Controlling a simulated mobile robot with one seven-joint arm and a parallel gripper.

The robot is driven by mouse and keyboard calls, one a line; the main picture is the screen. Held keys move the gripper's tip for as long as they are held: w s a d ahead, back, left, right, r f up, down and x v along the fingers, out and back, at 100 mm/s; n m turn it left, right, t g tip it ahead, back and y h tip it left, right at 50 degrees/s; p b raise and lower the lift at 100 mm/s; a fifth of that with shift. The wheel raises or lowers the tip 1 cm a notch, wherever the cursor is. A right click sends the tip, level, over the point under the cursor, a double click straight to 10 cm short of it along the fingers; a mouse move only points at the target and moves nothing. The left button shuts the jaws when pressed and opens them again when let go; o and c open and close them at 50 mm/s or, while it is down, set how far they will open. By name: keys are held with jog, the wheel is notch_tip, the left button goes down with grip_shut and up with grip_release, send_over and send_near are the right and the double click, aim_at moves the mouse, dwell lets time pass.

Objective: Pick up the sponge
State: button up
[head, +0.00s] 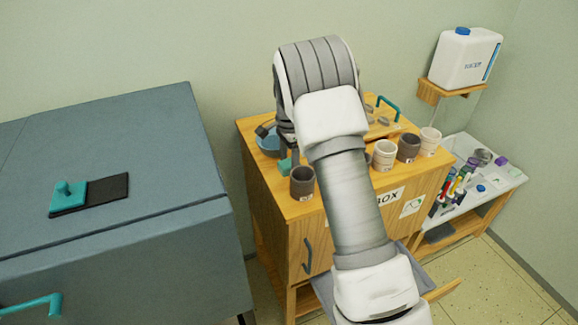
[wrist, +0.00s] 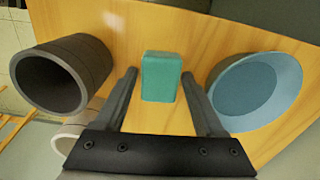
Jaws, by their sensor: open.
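The sponge (wrist: 161,77) is a small teal block on the wooden cabinet top. In the wrist view it lies between the two fingers of my gripper (wrist: 160,85), with a gap on each side. My gripper is open and holds nothing. In the head view the sponge (head: 285,166) shows as a small teal patch at the cabinet's left part, just behind a dark cup. My arm hides part of the cabinet top there, and the fingers are only partly visible.
A dark cup (wrist: 66,75) stands left of the sponge and a blue bowl (wrist: 256,90) right of it in the wrist view. Several more cups, including a white one (head: 384,154), line the cabinet's (head: 262,180) front edge. A grey-blue chest (head: 130,130) stands at left.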

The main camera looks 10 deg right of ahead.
aim_at(290, 162)
jog(key=shift+c, duration=0.3)
jog(key=c, duration=1)
jog(key=shift+c, duration=0.2)
jog(key=shift+r, duration=0.15)
jog(key=shift+r, duration=0.65)
notch_tip(290, 162, up, 3)
jog(key=shift+d+f+b, duration=0.1)
jog(key=shift+b, duration=0.25)
jog(key=s+d+r+b, duration=0.1)
jog(key=s+d+r, duration=0.5)
jog(key=d, duration=0.3)
jog(key=shift+d+r, duration=0.35)
jog(key=shift+s, duration=0.1)
